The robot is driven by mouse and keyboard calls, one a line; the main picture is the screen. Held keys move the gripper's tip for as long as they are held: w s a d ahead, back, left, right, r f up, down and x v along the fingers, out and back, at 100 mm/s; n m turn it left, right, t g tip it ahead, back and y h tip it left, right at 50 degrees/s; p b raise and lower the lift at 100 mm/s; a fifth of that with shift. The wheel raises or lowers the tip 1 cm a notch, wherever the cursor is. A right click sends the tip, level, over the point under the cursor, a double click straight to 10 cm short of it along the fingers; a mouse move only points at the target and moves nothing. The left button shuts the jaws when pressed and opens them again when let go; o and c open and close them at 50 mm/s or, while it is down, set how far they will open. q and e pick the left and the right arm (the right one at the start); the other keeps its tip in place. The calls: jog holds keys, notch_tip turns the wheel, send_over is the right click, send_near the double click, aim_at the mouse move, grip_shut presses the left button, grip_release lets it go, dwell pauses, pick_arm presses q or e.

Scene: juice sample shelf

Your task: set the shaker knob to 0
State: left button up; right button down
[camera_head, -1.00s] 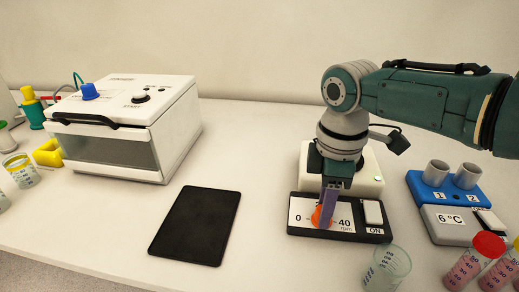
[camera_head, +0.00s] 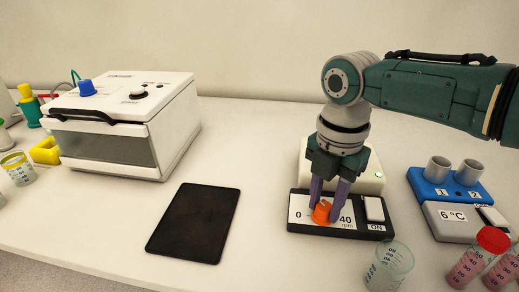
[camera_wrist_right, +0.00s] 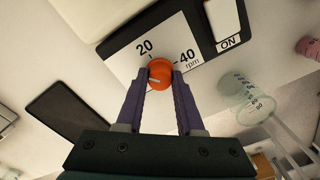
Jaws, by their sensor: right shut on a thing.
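The orange shaker knob (camera_head: 321,213) sits on the white dial plate of the shaker's black front panel (camera_head: 357,236). In the head view, 0 is printed to its left and 40 to its right. My right gripper (camera_head: 328,207) points down with its two purple fingers shut on the knob's sides. The right wrist view shows the knob (camera_wrist_right: 160,74) between the fingertips, with 20 and 40 readable and 0 hidden. A pale mark on the knob's face lies toward the left there, away from 40; its exact reading cannot be told. My left gripper is not in view.
The ON switch (camera_head: 374,210) is close to the right of the knob. A clear beaker (camera_head: 389,267) stands in front of the panel. The blue-and-grey 6 °C unit (camera_head: 452,216) is at right. A black pad (camera_head: 196,223) lies at left, with clear table around it.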

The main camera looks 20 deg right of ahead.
aim_at(324, 206)
jog(key=n+b, duration=0.1)
jog(key=n, duration=0.5)
jog(key=shift+n+b, duration=0.45)
jog(key=shift+n, duration=1.35)
jog(key=c, duration=0.5)
grip_release()
jog(key=shift+c, duration=0.2)
notch_tip(324, 206, up, 9)
jog(key=shift+f+p, duration=0.1)
jog(key=shift+p, duration=0.3)
jog(key=shift+r, duration=0.6)
